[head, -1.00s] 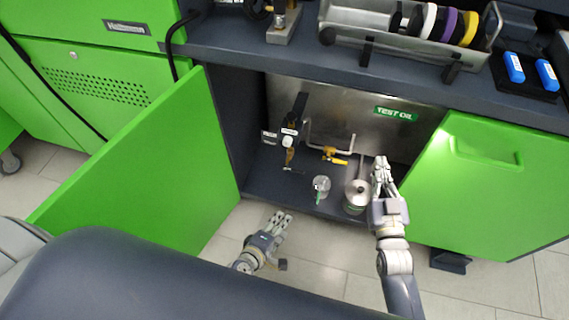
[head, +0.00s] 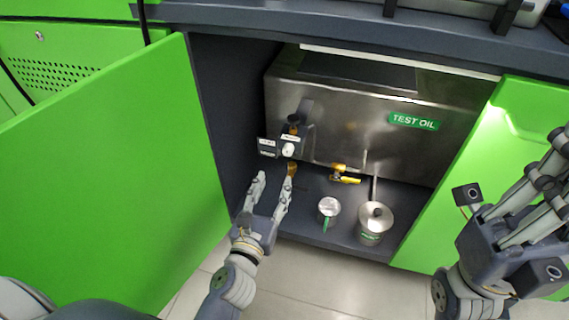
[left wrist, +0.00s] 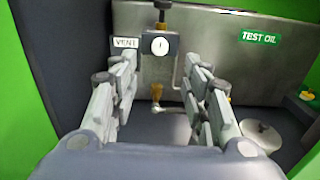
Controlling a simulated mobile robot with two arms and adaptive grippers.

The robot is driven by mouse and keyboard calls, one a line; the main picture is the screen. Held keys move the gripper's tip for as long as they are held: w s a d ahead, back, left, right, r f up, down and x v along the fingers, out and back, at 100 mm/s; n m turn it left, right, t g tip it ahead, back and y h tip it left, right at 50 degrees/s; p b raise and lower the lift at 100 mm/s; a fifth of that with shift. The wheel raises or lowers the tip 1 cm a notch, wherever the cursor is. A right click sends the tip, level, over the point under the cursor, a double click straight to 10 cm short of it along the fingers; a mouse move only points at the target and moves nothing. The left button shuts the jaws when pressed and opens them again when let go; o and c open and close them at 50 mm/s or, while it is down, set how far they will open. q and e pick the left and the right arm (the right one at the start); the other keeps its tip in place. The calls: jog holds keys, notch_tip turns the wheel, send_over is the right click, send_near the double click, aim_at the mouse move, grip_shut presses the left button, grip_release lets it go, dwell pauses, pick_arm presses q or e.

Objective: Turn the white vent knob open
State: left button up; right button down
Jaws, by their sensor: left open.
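The white vent knob (head: 289,149) is a small round knob on a dark block on the front of the steel TEST OIL tank. A VENT label (left wrist: 125,42) is beside it, to its left. The knob shows in the left wrist view (left wrist: 160,46) near the top middle, with a dark line on its face. My left gripper (head: 272,188) is open and empty, just below the knob and apart from it. In the left wrist view its fingers stand on both sides, below the knob. My right gripper (head: 535,190) is at the right, partly cut off by the picture edge.
The left green door (head: 110,190) and the right green door (head: 470,175) stand open beside the cabinet. The dark worktop (head: 340,35) overhangs above.

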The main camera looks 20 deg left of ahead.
aim_at(287, 153)
pick_arm(q)
jog(key=w+b, duration=0.1)
jog(key=w, duration=0.9)
jog(key=shift+w, duration=0.1)
grip_shut()
